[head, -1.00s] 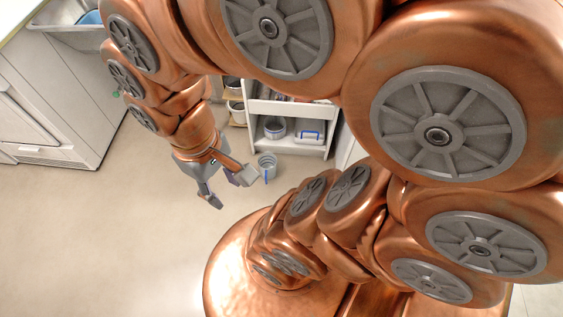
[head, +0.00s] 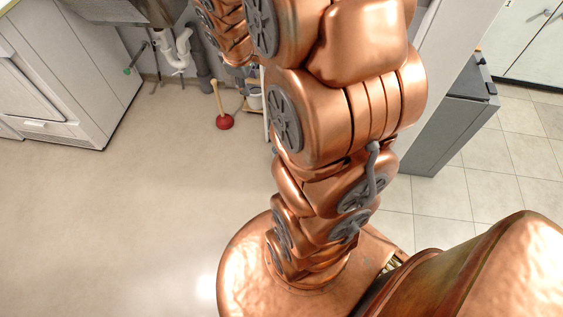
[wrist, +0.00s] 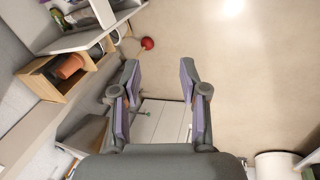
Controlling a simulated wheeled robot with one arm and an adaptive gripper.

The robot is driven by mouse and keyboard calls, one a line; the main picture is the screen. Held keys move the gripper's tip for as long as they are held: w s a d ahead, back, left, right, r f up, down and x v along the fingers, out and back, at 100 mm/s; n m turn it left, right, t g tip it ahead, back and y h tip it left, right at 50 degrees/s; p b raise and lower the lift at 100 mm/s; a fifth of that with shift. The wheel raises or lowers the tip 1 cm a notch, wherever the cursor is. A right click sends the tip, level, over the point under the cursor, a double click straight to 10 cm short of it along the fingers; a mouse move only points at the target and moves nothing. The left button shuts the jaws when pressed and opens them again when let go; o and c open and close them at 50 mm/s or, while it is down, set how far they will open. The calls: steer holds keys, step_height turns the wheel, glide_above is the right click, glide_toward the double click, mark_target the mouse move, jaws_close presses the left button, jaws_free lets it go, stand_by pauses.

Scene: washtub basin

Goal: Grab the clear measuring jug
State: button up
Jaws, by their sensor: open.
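My gripper (wrist: 161,80) shows in the wrist view with its two purple-padded fingers spread apart and nothing between them. The gap opens over bare floor and a pale panelled surface. I cannot make out the clear measuring jug in either present view. In the head view my arm covers much of the middle, and the gripper itself is out of sight.
A red plunger (head: 224,121) stands on the floor; it also shows in the wrist view (wrist: 147,43). Beside it is a light bucket (head: 254,99). A wooden shelf (wrist: 40,82) holds a terracotta pot (wrist: 70,66). A grey cabinet (head: 445,125) stands right. Floor at left is clear.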

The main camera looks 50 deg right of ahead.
steer(key=w+d+f+n+t+b, duration=0.25)
steer(key=w+d+f+b, duration=0.2)
steer(key=d+f, duration=0.45)
steer(key=w+d+f+n+t+b, duration=0.1)
steer(key=w+d+f+n+b, duration=0.25)
steer(key=w+d+f, duration=0.55)
steer(key=s+d+f+n+t+b, duration=0.1)
steer(key=d+f+n+b, duration=0.2)
steer(key=f, duration=0.7)
steer(key=s+d+f+n+t+b, duration=0.15)
steer(key=d+f+b, duration=0.25)
steer(key=f, duration=0.6)
steer(key=s+d+f+n+t+y+b, duration=0.1)
steer(key=s+f+t+b, duration=0.15)
steer(key=f, duration=0.65)
steer(key=s+f+n+t+y+b, duration=0.15)
steer(key=f+b, duration=0.25)
steer(key=f, duration=0.5)
steer(key=s+a+f+n+t+y+b, duration=0.1)
steer(key=s+a+f+n+t+b, duration=0.15)
steer(key=s+f+b, duration=0.35)
steer(key=s+a+f+n+t+y+b, duration=0.1)
steer(key=s+a+f+t+b, duration=0.2)
steer(key=f, duration=0.5)
steer(key=w+a+f+g+b, duration=0.1)
steer(key=w+b, duration=0.2)
steer(key=w, duration=0.4)
steer(key=shift+w+a+f, duration=0.15)
steer(key=shift+a, duration=0.25)
